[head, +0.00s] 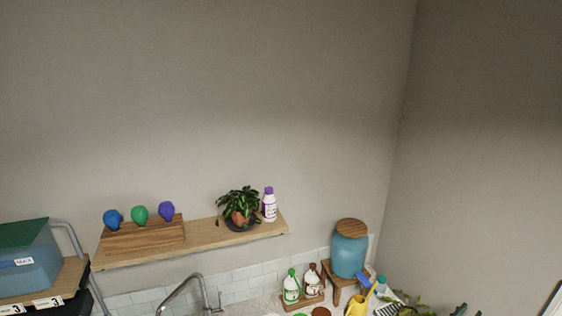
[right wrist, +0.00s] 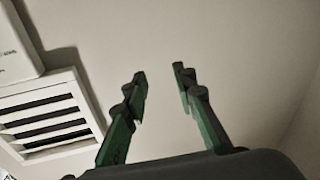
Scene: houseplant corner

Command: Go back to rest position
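My right gripper (head: 468,311) barely shows at the bottom edge of the head view, right of the counter things, as dark fingertips. In the right wrist view its two green and black fingers (right wrist: 160,82) stand apart with a clear gap and nothing between them. My left gripper is not in the head view.
A wall shelf (head: 205,238) holds a potted plant (head: 240,209), a white bottle (head: 269,205) and a wooden block with coloured bulbs (head: 142,236). Below are a faucet (head: 187,287), bottles, a blue dispenser (head: 349,252) and a yellow watering can (head: 359,304). A slatted vent (right wrist: 50,117) shows in the wrist view.

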